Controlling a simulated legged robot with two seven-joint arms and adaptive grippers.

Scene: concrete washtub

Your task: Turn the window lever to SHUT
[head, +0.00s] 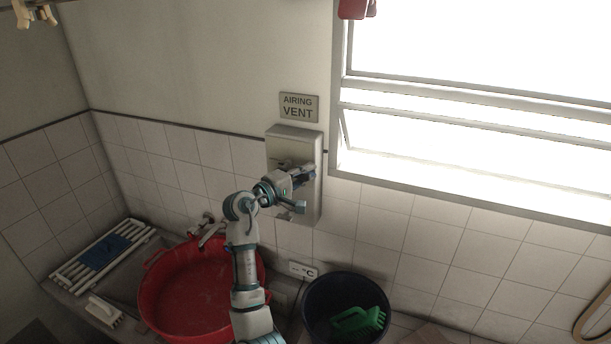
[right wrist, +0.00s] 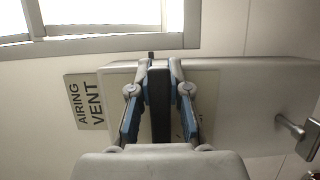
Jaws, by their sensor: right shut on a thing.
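A pale lever box (head: 294,134) is fixed to the wall left of the window, under a plate reading AIRING VENT (head: 298,107). The box also fills the middle of the right wrist view (right wrist: 255,85). My right gripper (head: 306,174) is at the box's front. In the right wrist view my right gripper (right wrist: 158,75) has both fingers against the sides of a dark lever (right wrist: 159,105). The lever lies across the box, its tip toward the window side. The fingers hide much of it in the head view. No SHUT mark is readable. My left gripper is out of view.
The window (head: 470,130) is to the right. A metal handle (right wrist: 296,127) sticks out near the box's lower end.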

